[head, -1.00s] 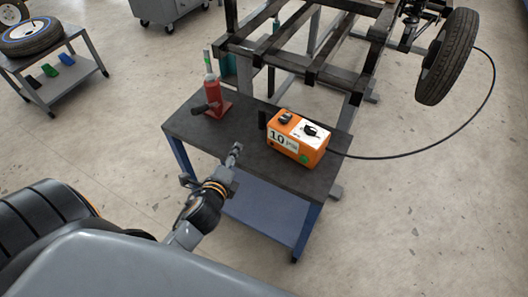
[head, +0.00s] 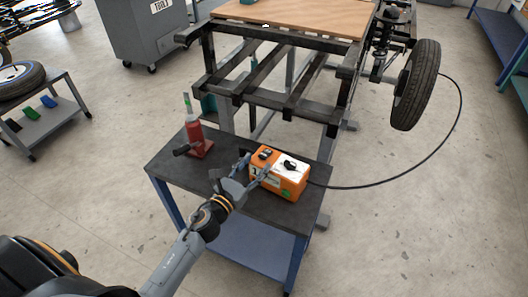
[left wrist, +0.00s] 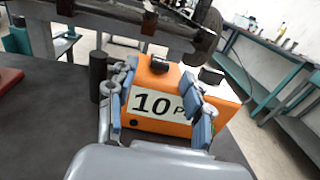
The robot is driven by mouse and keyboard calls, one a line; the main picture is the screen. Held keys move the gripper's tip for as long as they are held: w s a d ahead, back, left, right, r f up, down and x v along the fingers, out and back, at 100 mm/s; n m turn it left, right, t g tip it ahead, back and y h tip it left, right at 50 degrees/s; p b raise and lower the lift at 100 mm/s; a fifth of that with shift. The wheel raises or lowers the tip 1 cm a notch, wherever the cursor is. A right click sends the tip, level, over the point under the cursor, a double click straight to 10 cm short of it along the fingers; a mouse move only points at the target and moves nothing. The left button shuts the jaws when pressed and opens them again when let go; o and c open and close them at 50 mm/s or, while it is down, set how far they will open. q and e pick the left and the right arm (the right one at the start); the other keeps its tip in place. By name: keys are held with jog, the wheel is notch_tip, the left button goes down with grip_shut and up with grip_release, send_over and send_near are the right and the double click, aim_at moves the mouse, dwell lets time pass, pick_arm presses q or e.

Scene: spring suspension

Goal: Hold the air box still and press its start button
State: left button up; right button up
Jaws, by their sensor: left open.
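The orange air box (head: 264,184) sits on the dark table (head: 220,178), with a white top panel and dark knobs. A green round spot (head: 286,194), perhaps the start button, shows low on its front right in the head view. My left gripper (head: 252,169) is open at the box's left end. In the left wrist view the open fingers (left wrist: 162,104) spread before the face of the box (left wrist: 150,82) marked "10". One finger is near its left edge, the other over its right part. I cannot tell whether they touch. My right gripper is not in view.
A red bottle jack (head: 196,140) stands left of the box. A black post (left wrist: 97,76) stands beside the box in the left wrist view. A black hose (head: 350,187) runs from the box toward the wheel (head: 416,85). A steel frame (head: 275,85) rises behind the table.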

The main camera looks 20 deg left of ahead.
aim_at(261, 158)
pick_arm(q)
jog(key=w, duration=0.4)
jog(key=shift+w+d, duration=0.25)
jog(key=shift+d, duration=0.1)
jog(key=shift+w+d, duration=0.2)
jog(key=shift+w, duration=0.6)
grip_shut()
jog(key=c, duration=0.8)
grip_release()
jog(key=shift+c, duration=0.2)
grip_shut()
